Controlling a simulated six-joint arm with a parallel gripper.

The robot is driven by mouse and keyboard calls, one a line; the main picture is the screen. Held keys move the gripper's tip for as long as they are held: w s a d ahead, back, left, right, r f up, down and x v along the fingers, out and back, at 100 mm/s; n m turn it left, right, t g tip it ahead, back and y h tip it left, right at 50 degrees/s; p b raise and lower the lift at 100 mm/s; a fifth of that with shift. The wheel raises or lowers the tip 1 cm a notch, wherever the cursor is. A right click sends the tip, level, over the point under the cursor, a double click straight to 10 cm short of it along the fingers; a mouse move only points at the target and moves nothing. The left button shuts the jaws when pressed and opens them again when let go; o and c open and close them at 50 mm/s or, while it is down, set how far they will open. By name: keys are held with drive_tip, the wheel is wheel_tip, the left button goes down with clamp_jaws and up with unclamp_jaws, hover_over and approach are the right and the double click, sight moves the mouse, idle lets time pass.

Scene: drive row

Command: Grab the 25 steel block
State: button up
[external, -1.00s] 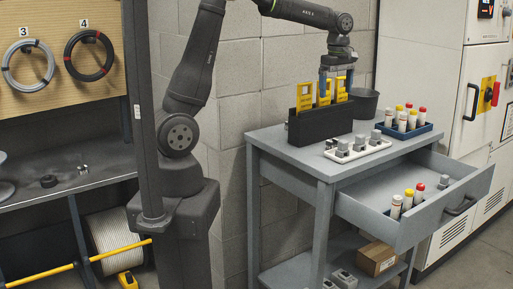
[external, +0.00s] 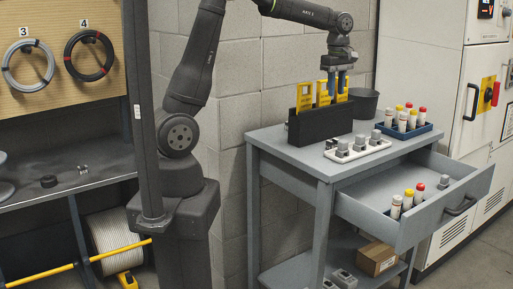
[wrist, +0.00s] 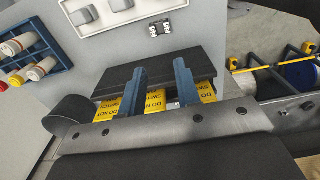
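Several grey steel blocks stand on a white tray (external: 355,153) on the cart top, among them a front left block (external: 342,148), a middle block (external: 360,143) and a back right block (external: 376,137). Two blocks show in the wrist view, one nearer (wrist: 82,17) and one at the top edge (wrist: 120,4). Another grey block (external: 444,181) lies in the open drawer. No size marking is legible. My gripper (external: 337,82) is over the black holder (external: 320,125) with yellow tags, behind the tray. In the wrist view its fingers (wrist: 158,84) are apart with nothing gripped between them.
A blue rack (external: 408,131) of capped tubes stands right of the tray, and a dark cup (external: 363,101) behind. The drawer (external: 385,225) is pulled out and holds more tubes. A grey wall stands behind the cart.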

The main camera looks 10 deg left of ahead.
sight(334, 143)
idle(0.3)
drive_tip(key=f+m, duration=1.8)
drive_tip(key=shift+w+d+f, duration=0.15)
drive_tip(key=shift+w+f, duration=0.1)
idle(0.3)
clamp_jaws()
